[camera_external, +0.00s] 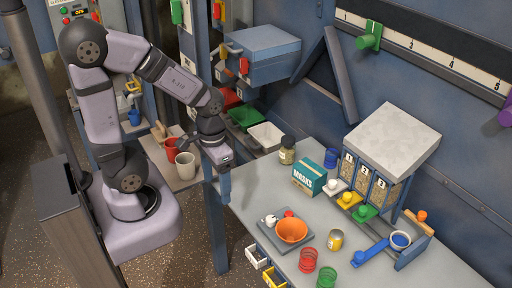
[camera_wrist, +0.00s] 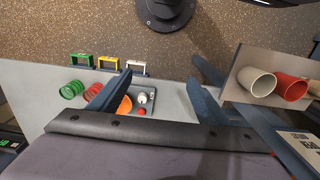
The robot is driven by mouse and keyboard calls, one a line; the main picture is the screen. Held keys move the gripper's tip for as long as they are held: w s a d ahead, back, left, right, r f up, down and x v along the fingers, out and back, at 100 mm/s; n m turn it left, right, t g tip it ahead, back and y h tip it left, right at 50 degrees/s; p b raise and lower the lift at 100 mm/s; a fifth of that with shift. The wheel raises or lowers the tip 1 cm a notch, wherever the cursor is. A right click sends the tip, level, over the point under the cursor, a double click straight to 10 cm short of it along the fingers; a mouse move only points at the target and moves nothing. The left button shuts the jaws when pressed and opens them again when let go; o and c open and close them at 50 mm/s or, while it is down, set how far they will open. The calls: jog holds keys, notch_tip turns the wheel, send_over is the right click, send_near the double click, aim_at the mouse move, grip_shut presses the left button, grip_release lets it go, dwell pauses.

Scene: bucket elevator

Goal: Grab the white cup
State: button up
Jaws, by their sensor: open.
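The white cup (camera_external: 185,166) stands on a small shelf left of the worktable, close beside a red cup (camera_external: 172,150). In the wrist view the white cup (camera_wrist: 257,82) is at the right, its open mouth showing, with the red cup (camera_wrist: 291,88) right of it. My gripper (camera_external: 223,182) is to the right of the white cup in the external view, apart from it, near the table's left end. In the wrist view my gripper (camera_wrist: 157,92) has its two fingers spread with nothing held between them. The white cup lies outside the right finger.
The worktable (camera_external: 250,195) holds a grey tray with an orange bowl (camera_external: 292,230), a masks box (camera_external: 308,178), a jar (camera_external: 287,150) and several coloured cups. A blue wall box (camera_external: 262,55) overhangs behind my gripper. Green (camera_external: 245,117) and white bins sit beyond the shelf.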

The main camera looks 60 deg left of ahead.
notch_tip(320, 180, up, 5)
jog(key=n+t+h+b, duration=0.5)
jog(key=n+t+b, duration=0.8)
jog(key=n, duration=1.9)
send_over(186, 167)
jog(key=w+d+p, duration=0.2)
jog(key=d, duration=0.1)
jog(key=f+t, duration=0.2)
jog(key=s+a+n+t+y+b, duration=0.1)
jog(key=s+a+n+t+y, duration=0.3)
jog(key=a, duration=0.3)
jog(key=shift+g+y, duration=0.5)
jog(key=f, duration=1.5)
jog(key=shift+s+d+f, duration=0.2)
jog(key=shift+f, duration=0.65)
jog(key=shift+w+d+p, duration=0.15)
jog(key=shift+w+p, duration=0.4)
jog(key=shift+w, duration=1.1)
jog(key=shift+w+d+f+p, duration=0.15)
jog(key=shift+w+p, duration=0.65)
jog(key=shift+w, duration=1.25)
